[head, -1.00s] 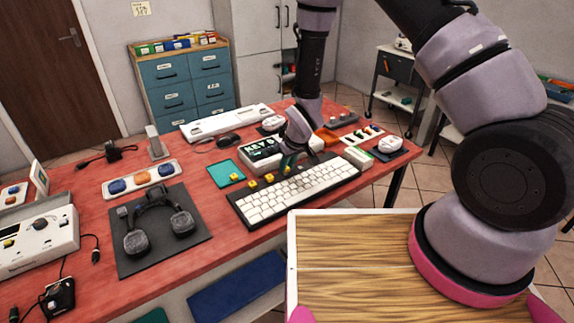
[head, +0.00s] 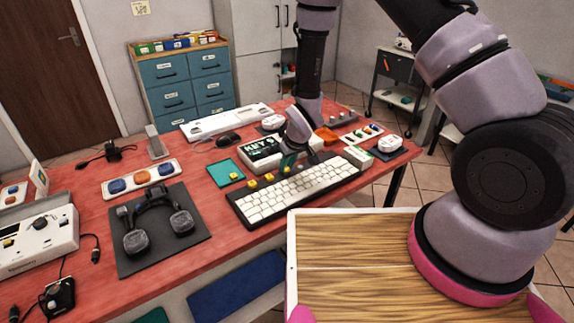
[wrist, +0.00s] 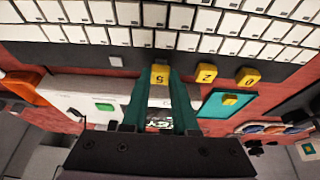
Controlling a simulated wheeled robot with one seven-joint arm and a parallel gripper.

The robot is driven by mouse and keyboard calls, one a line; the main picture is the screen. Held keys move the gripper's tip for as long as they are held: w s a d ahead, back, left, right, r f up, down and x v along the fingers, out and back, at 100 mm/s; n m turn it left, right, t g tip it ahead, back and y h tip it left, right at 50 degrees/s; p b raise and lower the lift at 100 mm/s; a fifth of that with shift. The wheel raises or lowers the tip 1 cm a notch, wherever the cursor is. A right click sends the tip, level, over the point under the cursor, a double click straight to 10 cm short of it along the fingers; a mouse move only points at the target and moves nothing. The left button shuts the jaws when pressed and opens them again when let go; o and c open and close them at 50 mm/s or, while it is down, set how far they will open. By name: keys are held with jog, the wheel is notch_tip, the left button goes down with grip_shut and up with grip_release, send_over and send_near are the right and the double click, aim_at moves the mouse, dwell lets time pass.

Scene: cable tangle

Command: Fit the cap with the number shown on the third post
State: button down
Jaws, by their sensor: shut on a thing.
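My gripper (head: 290,160) is over the far edge of the keyboard (head: 293,190). Its teal fingers (wrist: 160,100) are shut on a yellow cap marked 5 (wrist: 160,74). This cap is in line with two other yellow caps, marked 2 (wrist: 206,73) and 0 (wrist: 248,76), along the keyboard's dark strip. The fingers hide its underside, so I cannot tell whether it is seated on a post. Another yellow cap (head: 236,177) lies on a teal pad (head: 225,171). The sign box (head: 262,149) reads KEY and a digit that I cannot read clearly.
The red table (head: 215,215) also holds headphones on a dark mat (head: 165,255), a strip with coloured buttons (head: 142,179) and a mouse (head: 228,138). A small white box (head: 357,157) stands right of the keyboard. A wooden board (head: 350,250) is in front of the table.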

jog(key=shift+f, duration=0.6)
dwell(0.4)
jog(key=c, duration=0.6)
grip_release()
jog(key=shift+r, duration=2.55)
